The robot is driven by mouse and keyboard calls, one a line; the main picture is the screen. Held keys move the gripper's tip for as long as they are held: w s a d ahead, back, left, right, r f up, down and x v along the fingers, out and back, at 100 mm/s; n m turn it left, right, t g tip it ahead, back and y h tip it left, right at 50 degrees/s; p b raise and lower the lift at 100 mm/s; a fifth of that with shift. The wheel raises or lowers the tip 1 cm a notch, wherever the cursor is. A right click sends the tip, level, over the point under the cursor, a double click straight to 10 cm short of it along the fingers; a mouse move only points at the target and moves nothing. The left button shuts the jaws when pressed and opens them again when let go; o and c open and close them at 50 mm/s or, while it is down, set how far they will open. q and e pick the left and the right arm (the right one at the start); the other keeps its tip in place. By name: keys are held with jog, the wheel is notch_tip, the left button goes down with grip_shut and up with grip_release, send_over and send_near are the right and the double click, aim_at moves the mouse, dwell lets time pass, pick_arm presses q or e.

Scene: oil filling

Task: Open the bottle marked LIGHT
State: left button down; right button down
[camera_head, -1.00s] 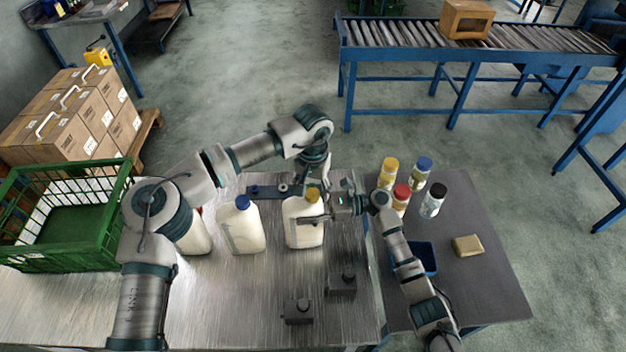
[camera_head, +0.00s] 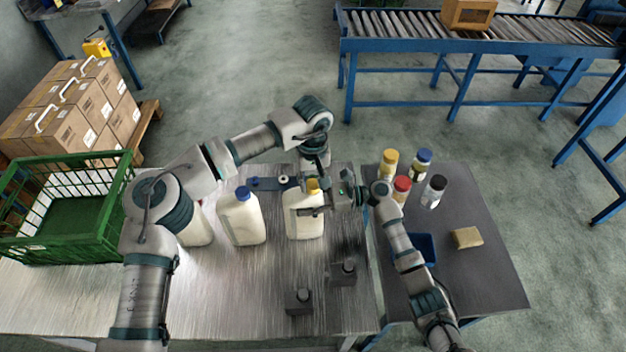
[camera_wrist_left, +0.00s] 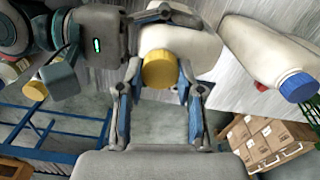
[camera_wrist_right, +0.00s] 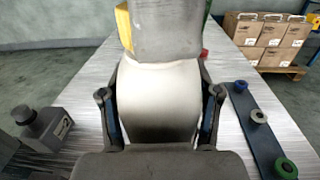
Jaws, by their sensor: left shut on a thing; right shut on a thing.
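A white jug with a yellow cap (camera_head: 303,218) stands upright on the metal table; no LIGHT marking is readable. My left gripper (camera_wrist_left: 158,72) comes from above and is shut on the yellow cap (camera_wrist_left: 159,69), one finger on each side. My right gripper (camera_wrist_right: 158,98) is shut on the jug's body (camera_wrist_right: 155,110), just below the left gripper. In the head view the arms hide part of the cap and the jug's right side.
A blue-capped jug (camera_head: 241,218) stands to the left; another jug (camera_head: 197,230) is half hidden by my left arm. A blue bar with rings (camera_head: 265,184) lies behind. Dark blocks (camera_head: 343,273) stand in front. Small jars (camera_head: 401,190) and a sponge (camera_head: 467,238) are right.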

pick_arm(q)
jog(key=n, duration=1.3)
jog(key=shift+d, duration=0.1)
jog(key=n, duration=0.5)
jog(key=shift+s+n, duration=0.1)
jog(key=shift+n, duration=0.3)
jog(key=n, duration=0.5)
jog(key=shift+r, duration=0.1)
jog(key=n, duration=0.5)
jog(key=shift+d, duration=0.1)
jog(key=n, duration=1.3)
jog(key=shift+n, duration=0.4)
jog(key=n, duration=0.5)
jog(key=shift+w, duration=0.2)
